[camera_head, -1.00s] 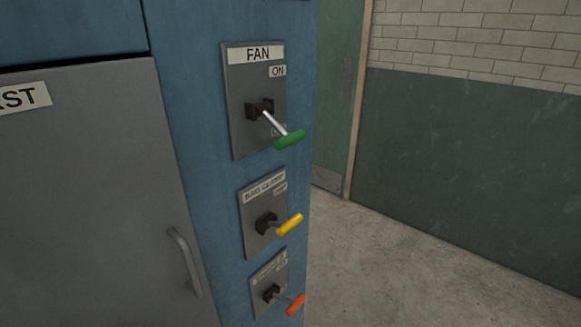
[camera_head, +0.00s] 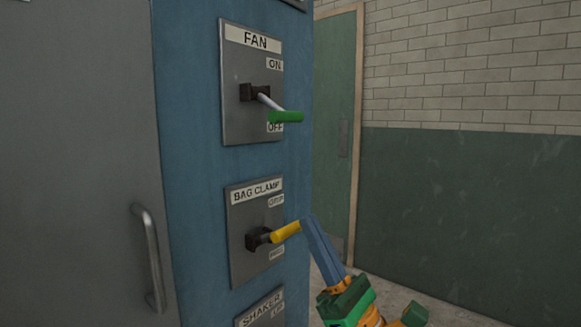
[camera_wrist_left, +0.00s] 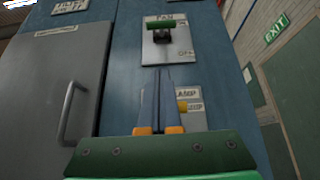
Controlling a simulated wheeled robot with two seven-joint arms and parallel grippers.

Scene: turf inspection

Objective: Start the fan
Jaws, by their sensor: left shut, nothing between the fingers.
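The fan switch plate (camera_head: 235,80) is on the blue cabinet, with ON above and OFF below. Its lever has a green handle (camera_head: 286,117) that sticks out and slightly down, partly over the OFF label. In the left wrist view the green handle (camera_wrist_left: 161,24) is straight beyond the fingertips. My left gripper (camera_head: 308,222) is shut and empty, below the fan handle, its blue fingers pointing up. In the head view its tips are beside the yellow bag clamp handle (camera_head: 286,232); I cannot tell whether they touch. My right gripper is not in view.
The bag clamp plate (camera_head: 240,213) is below the fan plate, and a shaker plate (camera_head: 262,312) is partly visible lower down. A grey door with a handle (camera_head: 150,258) is on the left. Open floor lies to the right, before a green and brick wall (camera_head: 460,190).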

